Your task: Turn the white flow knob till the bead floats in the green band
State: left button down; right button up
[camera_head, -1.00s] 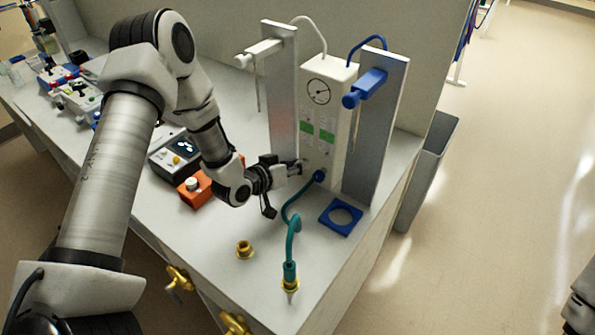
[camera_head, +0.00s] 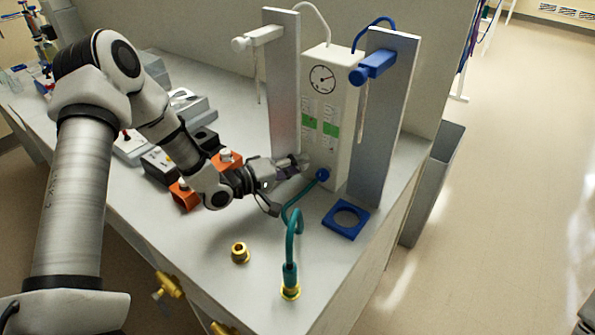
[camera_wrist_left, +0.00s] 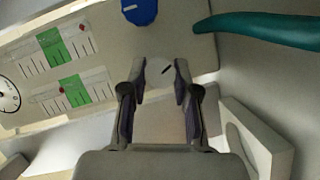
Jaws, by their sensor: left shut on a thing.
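The white flow knob (camera_wrist_left: 160,71) sits low on the panel (camera_head: 341,87), between the fingertips of my left gripper (camera_wrist_left: 161,68), which is shut on it. In the head view my left gripper (camera_head: 303,163) hides the knob. The blue knob (camera_wrist_left: 139,10) is beside it. The flow tube on the white knob's side has a green band (camera_wrist_left: 75,91), and its red bead (camera_wrist_left: 61,90) is at the band's edge toward the gauge. The other tube's bead (camera_wrist_left: 82,27) is outside its green band (camera_wrist_left: 49,41), toward the knobs. My right gripper is not seen.
A teal hose (camera_head: 290,219) runs close beside my gripper to a brass fitting. A blue ring plate (camera_head: 345,219) and a loose brass fitting (camera_head: 240,252) are on the bench. Orange boxes (camera_head: 184,195) are beneath my left wrist. Grey uprights flank the panel.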

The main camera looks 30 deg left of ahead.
pick_arm(q)
jog(key=shift+f+n+b, duration=0.1)
jog(key=shift+n+b, duration=0.25)
jog(key=shift+n, duration=0.25)
jog(key=c, duration=1.1)
grip_release()
jog(key=shift+c, duration=0.2)
jog(key=shift+a, duration=0.1)
jog(key=v, duration=0.6)
jog(key=shift+a, duration=0.2)
jog(key=shift+s+a, duration=0.15)
jog(key=shift+s, duration=0.45)
